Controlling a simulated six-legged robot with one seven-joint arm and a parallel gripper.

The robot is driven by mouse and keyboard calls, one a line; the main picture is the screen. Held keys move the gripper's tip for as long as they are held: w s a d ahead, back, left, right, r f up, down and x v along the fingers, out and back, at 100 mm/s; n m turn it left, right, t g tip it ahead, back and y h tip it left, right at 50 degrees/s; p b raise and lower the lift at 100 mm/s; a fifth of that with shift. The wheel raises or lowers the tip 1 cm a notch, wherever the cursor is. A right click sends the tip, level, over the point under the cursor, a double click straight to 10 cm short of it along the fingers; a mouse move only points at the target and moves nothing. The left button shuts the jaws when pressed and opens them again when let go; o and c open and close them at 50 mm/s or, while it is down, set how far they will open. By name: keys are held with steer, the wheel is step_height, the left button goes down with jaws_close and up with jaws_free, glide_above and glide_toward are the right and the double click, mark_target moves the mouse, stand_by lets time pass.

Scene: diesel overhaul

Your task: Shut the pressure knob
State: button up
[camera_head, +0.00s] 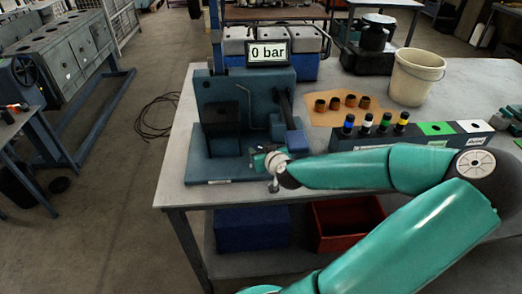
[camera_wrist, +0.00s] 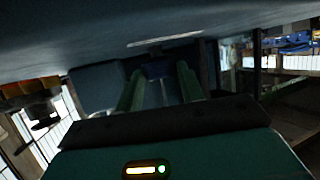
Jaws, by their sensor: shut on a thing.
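The blue test stand (camera_head: 215,90) is on the near left of the table, with a display (camera_head: 268,52) reading "0 bar" on top. My gripper (camera_head: 258,158) is at the stand's lower right side, next to a blue block (camera_head: 297,141). In the wrist view, my gripper's two green fingers (camera_wrist: 160,80) reach forward and are shut on a small dark blue part (camera_wrist: 158,69), which looks like the pressure knob. The fingers and the dim light hide most of it, so its turned position cannot be told. The knob does not show clearly in the head view.
Right of the stand are several brown rings (camera_head: 335,103) on a tan sheet, a rack with colour-banded parts (camera_head: 366,125) and a white bucket (camera_head: 415,78). A blue bin (camera_head: 250,229) and a red bin (camera_head: 345,222) are under the table.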

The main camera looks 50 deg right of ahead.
steer(key=shift+w+a+m+g+h, duration=0.1)
steer(key=shift+w+m+g+h, duration=0.05)
steer(key=shift+m+g+h, duration=0.3)
steer(key=shift+w+a+m+g+h, duration=0.1)
steer(key=shift+m+g+h, duration=0.15)
steer(key=shift+m+h, duration=0.25)
steer(key=shift+w+a+r+m+g+h, duration=0.1)
steer(key=shift+w+m+g+h, duration=0.05)
steer(key=shift+m+g+h, duration=0.35)
steer(key=shift+w+a+m+g+h, duration=0.1)
steer(key=shift+m+g+h, duration=0.25)
steer(key=shift+m, duration=0.2)
steer(key=shift+m+g+h, duration=0.4)
steer(key=shift+m+g, duration=0.15)
steer(key=shift+m, duration=0.05)
steer(key=shift+w+a+m+g+h, duration=0.15)
steer(key=shift+m+g+h, duration=0.3)
steer(key=shift+m+g, duration=0.45)
steer(key=shift+w+m+g+h, duration=0.25)
steer(key=shift+m+g+h, duration=0.2)
steer(key=shift+m+g, duration=0.4)
steer(key=shift+w+m+g, duration=0.1)
steer(key=shift+m+g, duration=0.65)
steer(key=shift+g, duration=0.5)
steer(key=o, duration=1)
steer(key=shift+w, duration=0.1)
